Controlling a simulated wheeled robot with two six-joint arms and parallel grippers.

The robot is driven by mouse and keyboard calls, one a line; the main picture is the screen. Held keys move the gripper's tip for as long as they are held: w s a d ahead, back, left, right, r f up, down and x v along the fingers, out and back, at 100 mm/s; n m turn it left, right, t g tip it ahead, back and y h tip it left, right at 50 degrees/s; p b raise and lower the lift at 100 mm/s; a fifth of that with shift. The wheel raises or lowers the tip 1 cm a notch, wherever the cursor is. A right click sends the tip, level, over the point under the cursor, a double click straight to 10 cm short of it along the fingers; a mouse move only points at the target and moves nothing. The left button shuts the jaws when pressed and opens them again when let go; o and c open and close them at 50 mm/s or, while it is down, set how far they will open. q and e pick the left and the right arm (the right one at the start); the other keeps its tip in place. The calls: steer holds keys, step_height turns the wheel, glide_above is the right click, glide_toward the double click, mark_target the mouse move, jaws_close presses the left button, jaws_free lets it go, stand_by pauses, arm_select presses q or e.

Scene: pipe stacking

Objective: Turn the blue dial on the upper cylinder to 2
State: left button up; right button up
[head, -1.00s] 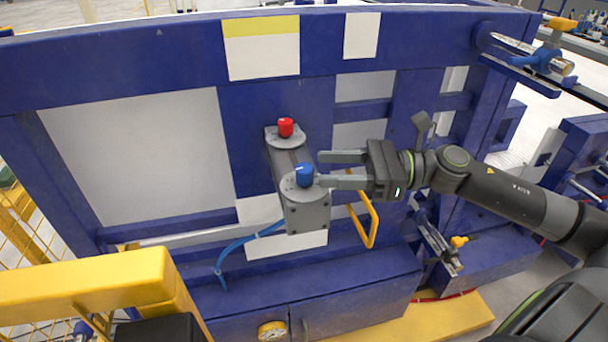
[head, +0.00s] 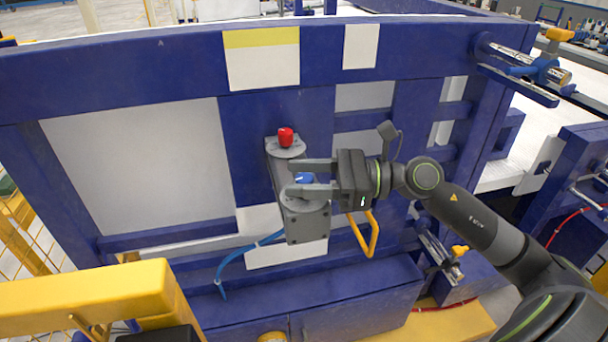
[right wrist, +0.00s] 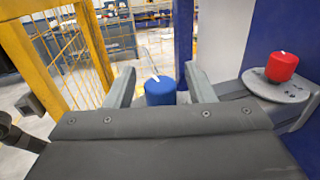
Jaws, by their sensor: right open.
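The blue dial (head: 304,178) stands on a round grey plate at the end of a grey cylinder unit (head: 307,218) fixed to the blue frame. In the head view it is partly hidden by a finger. My right gripper (head: 290,177) is open, with one finger on each side of the dial. In the right wrist view the blue dial (right wrist: 160,91) lies between the two fingers, with a white mark on its top; gaps to the fingers are hard to judge. The numbers around the dial are not readable. My left gripper is not in view.
A red dial (head: 286,137) sits on the unit's other end; it also shows in the right wrist view (right wrist: 282,66). A yellow handle (head: 364,236) and a blue hose (head: 243,246) are below. A yellow beam (head: 85,290) crosses the lower left.

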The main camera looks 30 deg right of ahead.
steer(key=c, duration=1)
steer(key=shift+o, duration=0.2)
steer(key=shift+r+m+t+h+p, duration=0.2)
steer(key=shift+m+t+h+p, duration=0.4)
steer(key=shift+p, duration=0.5)
steer(key=m+t+h+p, duration=0.3)
steer(key=h+p, duration=0.1)
steer(key=p, duration=0.4)
steer(key=m+t+h+p, duration=0.3)
steer(key=m+h+p, duration=0.1)
steer(key=p, duration=0.4)
steer(key=shift+r+t+h, duration=0.1)
steer(key=shift+t+h, duration=0.2)
steer(key=shift+t, duration=0.1)
steer(key=shift+f+m+t+h+p, duration=0.2)
steer(key=shift+m+h+p, duration=0.25)
steer(key=shift+h+p, duration=0.25)
steer(key=shift+f+m+t+h+p, duration=0.1)
steer(key=shift+m+t+h+p, duration=0.1)
steer(key=shift+m+h+p, duration=0.35)
steer(key=o, duration=1)
steer(key=shift+c, duration=0.2)
